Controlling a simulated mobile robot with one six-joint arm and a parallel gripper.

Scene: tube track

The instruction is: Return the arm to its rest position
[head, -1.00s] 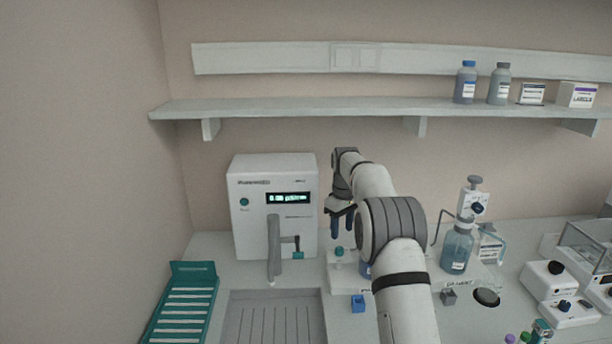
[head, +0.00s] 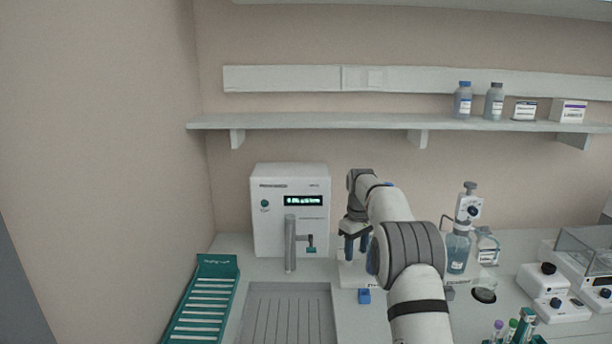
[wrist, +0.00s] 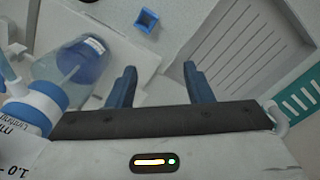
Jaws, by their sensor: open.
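My gripper (head: 356,246) hangs at the end of my raised arm, in front of the wall and just right of the white water unit. Its two blue fingers point down. In the wrist view my gripper (wrist: 160,88) shows its fingers spread apart with nothing between them. The grey-white bench top lies below the fingertips.
A white unit with a display (head: 290,210) and a grey tap (head: 290,243) stand left of my gripper. A drained sink (head: 285,315), a teal rack (head: 200,305), a small blue cube-like holder (head: 364,296) and a dispenser bottle (head: 458,252) are nearby. A shelf (head: 330,122) runs above.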

